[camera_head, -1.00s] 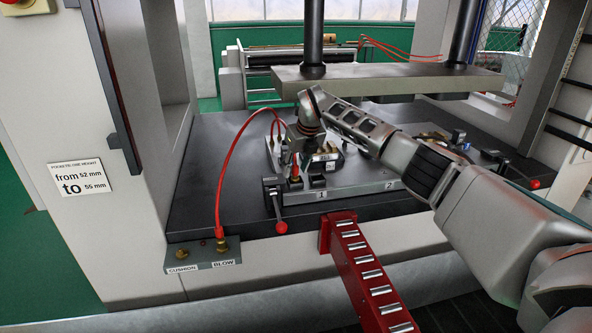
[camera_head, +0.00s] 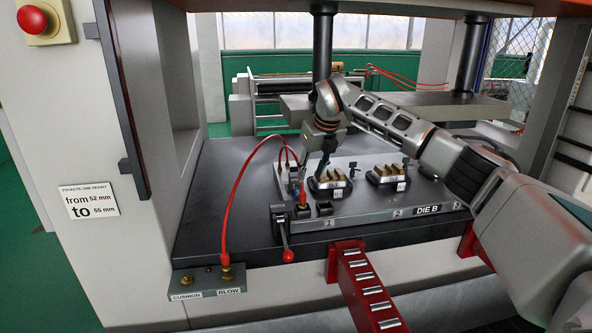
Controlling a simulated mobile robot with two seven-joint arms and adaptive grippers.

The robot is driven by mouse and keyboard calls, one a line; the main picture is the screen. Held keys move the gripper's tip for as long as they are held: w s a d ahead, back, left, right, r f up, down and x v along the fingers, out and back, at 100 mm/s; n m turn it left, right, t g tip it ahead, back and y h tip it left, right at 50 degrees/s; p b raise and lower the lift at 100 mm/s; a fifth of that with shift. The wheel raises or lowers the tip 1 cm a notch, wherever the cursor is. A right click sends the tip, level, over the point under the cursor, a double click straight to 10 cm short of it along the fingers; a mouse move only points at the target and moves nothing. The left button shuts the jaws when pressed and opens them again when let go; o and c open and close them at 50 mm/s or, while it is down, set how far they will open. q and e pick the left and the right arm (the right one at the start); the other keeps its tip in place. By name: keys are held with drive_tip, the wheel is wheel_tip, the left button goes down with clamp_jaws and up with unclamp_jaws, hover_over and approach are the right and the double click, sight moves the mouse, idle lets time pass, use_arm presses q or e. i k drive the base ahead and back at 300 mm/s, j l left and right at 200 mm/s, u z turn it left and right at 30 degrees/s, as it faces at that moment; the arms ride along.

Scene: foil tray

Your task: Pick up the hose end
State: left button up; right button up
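A red hose (camera_head: 231,195) rises from the brass fitting marked BLOW, arches to the right and comes down on the die plate (camera_head: 375,211). Its lower end (camera_head: 303,198) is near the plate's front left corner, by the mark 1, and looks upright. My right gripper (camera_head: 312,172) points down just above and behind this end, with its dark fingers partly overlapping the hose in the picture. Whether the fingers touch or hold the hose, and how far apart they are, is too small to tell. My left gripper is not in view.
A lever with a red knob (camera_head: 288,255) stands at the plate's front left. A red roller rail (camera_head: 361,280) juts out in front. The press's grey upper plate (camera_head: 419,105) hangs behind my arm.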

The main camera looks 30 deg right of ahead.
sight(227, 271)
drive_tip(key=k+j, duration=0.1)
drive_tip(key=j, duration=0.2)
drive_tip(key=k+j, duration=0.15)
drive_tip(key=j, duration=0.2)
drive_tip(key=k+j, duration=0.1)
drive_tip(key=j, duration=0.2)
drive_tip(key=k+j, duration=0.15)
drive_tip(key=j, duration=0.2)
